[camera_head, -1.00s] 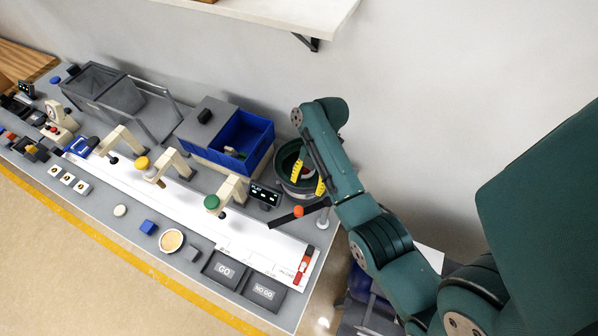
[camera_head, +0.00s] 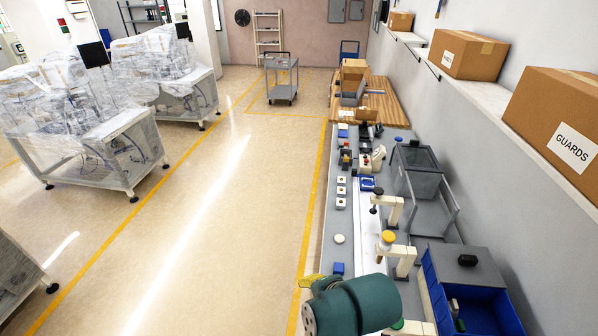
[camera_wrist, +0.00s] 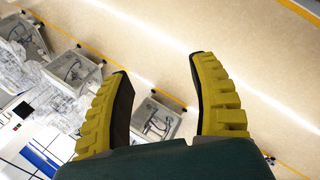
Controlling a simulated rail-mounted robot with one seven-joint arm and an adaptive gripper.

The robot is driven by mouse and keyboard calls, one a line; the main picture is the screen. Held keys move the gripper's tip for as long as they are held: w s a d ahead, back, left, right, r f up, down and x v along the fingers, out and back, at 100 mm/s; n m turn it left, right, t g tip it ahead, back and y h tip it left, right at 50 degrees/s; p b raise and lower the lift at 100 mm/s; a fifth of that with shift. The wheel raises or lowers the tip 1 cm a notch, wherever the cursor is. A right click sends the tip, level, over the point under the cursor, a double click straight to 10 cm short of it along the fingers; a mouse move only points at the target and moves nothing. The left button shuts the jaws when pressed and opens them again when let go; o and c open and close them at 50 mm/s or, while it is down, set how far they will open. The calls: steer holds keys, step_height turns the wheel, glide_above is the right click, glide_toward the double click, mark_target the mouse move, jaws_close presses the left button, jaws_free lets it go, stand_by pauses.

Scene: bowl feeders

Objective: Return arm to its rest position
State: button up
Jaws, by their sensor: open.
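My gripper (camera_wrist: 160,100) shows in the wrist view with its two yellow ribbed fingers spread apart and nothing between them. Behind the fingers are floor and wrapped machines, well away from the gripper. In the head view, part of my dark green arm (camera_head: 352,305) shows at the bottom, in front of the near part of the bench (camera_head: 328,225). A bit of yellow finger (camera_head: 312,281) shows at its left side, over the bench's floor-side edge. The rest of the arm is out of view.
A blue bin (camera_head: 475,308) and a grey hopper (camera_head: 415,170) stand on the bench's wall side. White posts with coloured knobs (camera_head: 388,238) rise beside my arm. Boxes (camera_head: 556,125) sit on a wall shelf. The floor (camera_head: 215,190) left of the bench is clear up to the wrapped machines (camera_head: 75,120).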

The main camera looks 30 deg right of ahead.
steer(key=w+a+r+m+t, duration=0.3)
steer(key=a+r+t, duration=0.2)
steer(key=a+r, duration=0.45)
steer(key=w+a+r+m+t, duration=0.2)
steer(key=a+r+t, duration=0.35)
steer(key=r, duration=0.75)
steer(key=s+r+m+t+h, duration=0.1)
steer(key=s+r+m+t, duration=0.6)
steer(key=r+m, duration=0.6)
step_height(320, 180, down, 20)
steer(key=n+g+b, duration=0.1)
steer(key=b, duration=1.9)
steer(key=shift+s+d+r+n+b, duration=0.15)
steer(key=shift+s+r+n+b, duration=0.15)
steer(key=shift+s, duration=0.15)
